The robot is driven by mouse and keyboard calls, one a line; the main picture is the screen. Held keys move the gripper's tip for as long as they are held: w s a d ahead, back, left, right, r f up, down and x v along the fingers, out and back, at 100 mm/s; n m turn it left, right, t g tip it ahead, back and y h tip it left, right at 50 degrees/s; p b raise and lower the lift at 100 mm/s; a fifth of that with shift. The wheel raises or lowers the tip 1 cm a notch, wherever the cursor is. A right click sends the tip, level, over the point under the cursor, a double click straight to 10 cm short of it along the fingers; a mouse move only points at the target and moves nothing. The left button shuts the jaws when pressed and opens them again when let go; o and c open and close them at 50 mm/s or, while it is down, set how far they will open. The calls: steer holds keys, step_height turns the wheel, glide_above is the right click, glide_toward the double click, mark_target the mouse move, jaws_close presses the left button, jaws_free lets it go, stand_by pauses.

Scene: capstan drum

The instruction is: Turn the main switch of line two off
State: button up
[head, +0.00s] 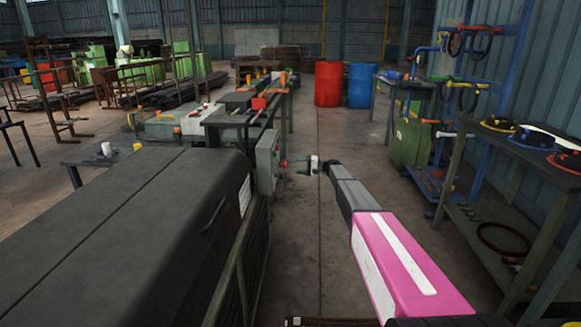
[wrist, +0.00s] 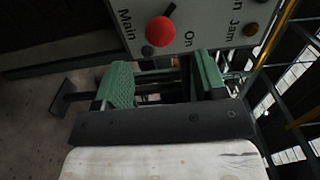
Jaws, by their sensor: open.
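A grey control box (head: 268,160) is mounted at the end of the dark machine housing in the head view. In the wrist view its panel (wrist: 208,22) carries a round red knob (wrist: 160,31) with a short black bar at its upper right. The labels "Main" and "On" are beside the knob; no line number is readable. The knob also shows as a small red spot in the head view (head: 284,163). My gripper (wrist: 165,75) is open, its green fingers apart with nothing between them. It is close to the panel, and the knob is beyond the fingertips.
A small lamp (wrist: 250,29) is beside the "Jam" label. A yellow rail (wrist: 277,35) runs past the panel's right side. A workbench (head: 245,115) stands behind the box. A red barrel (head: 328,83) and a blue barrel (head: 361,87) stand farther back. The aisle floor is clear.

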steer(key=shift+d, duration=1.65)
steer(key=s+d+f+h, duration=0.2)
steer(key=s+f+h, duration=0.1)
steer(key=s, duration=0.6)
steer(key=s+d+f+h, duration=0.2)
steer(key=s+f+h, duration=0.15)
steer(key=s, duration=0.65)
steer(key=s+d+f+h, duration=0.15)
steer(key=s+f, duration=0.25)
steer(key=s, duration=0.5)
steer(key=s+d+h, duration=0.5)
steer(key=s+d, duration=0.1)
steer(key=s, duration=0.6)
steer(key=s+d+f+h, duration=0.1)
steer(key=s+d+h, duration=0.4)
steer(key=s, duration=0.8)
steer(key=shift+d+g, duration=0.3)
steer(key=shift+d, duration=0.6)
